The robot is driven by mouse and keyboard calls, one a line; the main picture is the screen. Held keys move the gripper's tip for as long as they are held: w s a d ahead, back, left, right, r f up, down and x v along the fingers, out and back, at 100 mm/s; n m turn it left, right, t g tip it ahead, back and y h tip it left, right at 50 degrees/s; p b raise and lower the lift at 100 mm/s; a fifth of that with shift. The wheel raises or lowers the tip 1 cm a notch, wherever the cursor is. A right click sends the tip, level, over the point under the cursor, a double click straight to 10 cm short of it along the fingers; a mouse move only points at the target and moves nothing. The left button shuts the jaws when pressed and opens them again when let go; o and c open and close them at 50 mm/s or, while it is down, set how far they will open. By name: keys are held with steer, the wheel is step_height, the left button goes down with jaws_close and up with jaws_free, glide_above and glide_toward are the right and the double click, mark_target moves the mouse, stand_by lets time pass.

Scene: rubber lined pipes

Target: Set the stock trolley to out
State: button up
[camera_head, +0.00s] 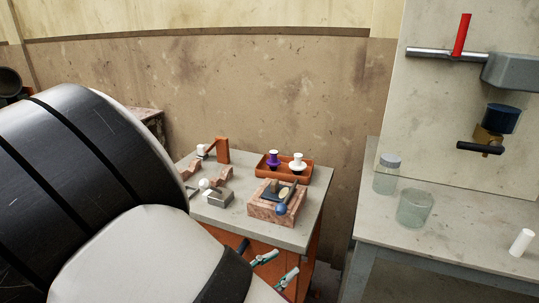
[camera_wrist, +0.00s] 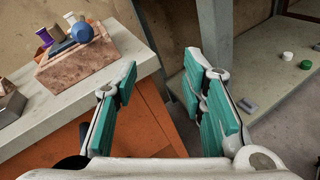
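The trolley has a grey top (camera_head: 227,219) and an orange body (camera_head: 312,254), and stands in the middle of the head view. In the wrist view its grey top (camera_wrist: 28,138) and orange side (camera_wrist: 146,129) fill the left. My gripper (camera_head: 276,269) is at the trolley's front side, below the top edge. In the wrist view my gripper (camera_wrist: 163,75) has its teal-padded fingers wide apart with nothing between them. A dark rounded part (camera_head: 243,246) shows beside the fingers at the trolley's front; what it is I cannot tell. My arm hides the trolley's lower left.
The trolley top carries an orange tray (camera_head: 313,172) with spools, a brick-coloured box (camera_head: 264,209) and small blocks. A grey bench (camera_head: 435,242) with a jar (camera_head: 386,173) and beaker (camera_head: 415,208) stands right. A bench leg (camera_wrist: 214,30) rises beyond my right finger.

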steer(key=s+d+r+m+g+y, duration=0.1)
steer(key=s+d+r+m+g, duration=0.35)
steer(key=d+m+g, duration=0.35)
steer(key=s+d+r+m+g+y, duration=0.1)
steer(key=s+d+r+m+g, duration=0.35)
steer(key=d, duration=0.45)
steer(key=s+d+r+m+t+y, duration=0.1)
steer(key=s+r+m+y, duration=0.35)
steer(key=s, duration=0.35)
steer(key=s+r+m+t+y, duration=0.1)
steer(key=s+r+m+y, duration=0.25)
steer(key=s+m, duration=0.3)
step_height(320, 180, up, 19)
steer(key=t+y+p, duration=0.1)
steer(key=t+p, duration=0.2)
steer(key=p, duration=1.4)
steer(key=shift+s+p, duration=0.4)
steer(key=shift+a+r+t, duration=0.1)
steer(key=shift+t, duration=0.15)
